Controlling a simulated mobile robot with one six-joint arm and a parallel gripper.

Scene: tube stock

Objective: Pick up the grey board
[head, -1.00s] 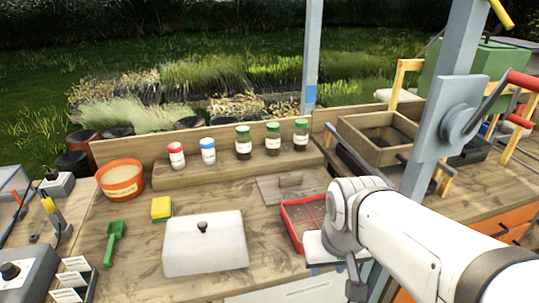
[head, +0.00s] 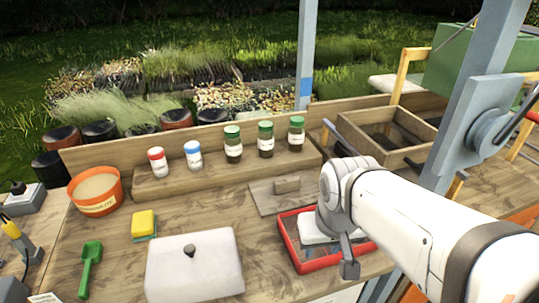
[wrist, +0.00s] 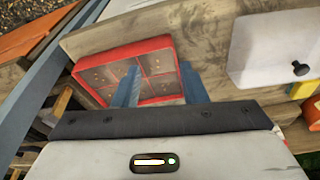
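The grey board (head: 262,198), a flat wooden plate with a small block handle (head: 287,185), lies on the bench behind the red tray and in front of the raised shelf. I cannot make it out in the wrist view. My gripper (wrist: 160,88) is open, its two blue fingers apart with nothing visible held between them. It hangs over the red tray (wrist: 158,62), near the board and in front of it to the right. In the head view, my wrist and arm hide the gripper's fingers and part of the tray.
A white lid-like box with a dark knob (head: 194,272) stands left of the tray. Several jars, including a green-capped jar (head: 265,140), line the shelf behind the board. A yellow sponge (head: 144,223), green scoop (head: 90,266) and orange pot (head: 96,190) are left. A blue-grey post (head: 460,150) stands right.

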